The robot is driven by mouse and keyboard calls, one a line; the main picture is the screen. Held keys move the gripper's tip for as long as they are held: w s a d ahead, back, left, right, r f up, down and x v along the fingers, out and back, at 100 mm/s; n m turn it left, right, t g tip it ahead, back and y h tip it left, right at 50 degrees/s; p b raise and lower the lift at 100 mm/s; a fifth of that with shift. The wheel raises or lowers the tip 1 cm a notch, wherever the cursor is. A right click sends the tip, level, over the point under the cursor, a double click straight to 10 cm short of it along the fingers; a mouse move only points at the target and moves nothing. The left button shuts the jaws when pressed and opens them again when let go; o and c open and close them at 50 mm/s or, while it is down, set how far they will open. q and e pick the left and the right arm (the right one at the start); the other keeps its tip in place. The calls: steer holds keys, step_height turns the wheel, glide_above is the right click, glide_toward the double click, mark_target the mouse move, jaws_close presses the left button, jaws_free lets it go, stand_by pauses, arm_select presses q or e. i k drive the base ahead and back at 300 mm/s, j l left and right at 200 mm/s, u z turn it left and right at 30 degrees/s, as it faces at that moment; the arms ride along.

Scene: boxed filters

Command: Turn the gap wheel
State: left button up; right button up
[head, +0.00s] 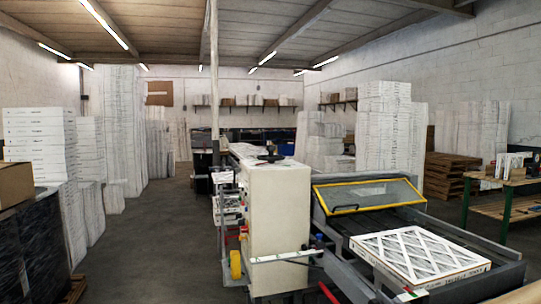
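A black handwheel (271,157) lies flat on top of a cream machine cabinet (276,215), near the middle of the head view. It is the only hand-turned wheel I can make out, and it is small at this distance. A yellow wheel or disc (235,264) sits low on the cabinet's left side. Neither of my grippers shows in the head view, and nothing of mine is seen touching the handwheel.
A conveyor with a yellow-framed guard (368,194) carries a boxed filter (420,256) on the right. Tall white box stacks (40,145) and a dark wrapped pallet (35,245) stand at left. A green-legged bench (507,205) stands at right. The floor (160,235) left of the machine is clear.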

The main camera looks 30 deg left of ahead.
mark_target(271, 154)
steer(key=i+j, duration=0.15)
steer(key=j, duration=0.2)
steer(key=i+j+z, duration=0.15)
steer(key=i+j, duration=0.2)
steer(key=j, duration=0.3)
steer(key=i+j+z, duration=0.15)
steer(key=j, duration=0.2)
steer(key=i+j, duration=0.1)
steer(key=j, duration=0.25)
steer(key=i+j+z, duration=0.15)
steer(key=j, duration=0.2)
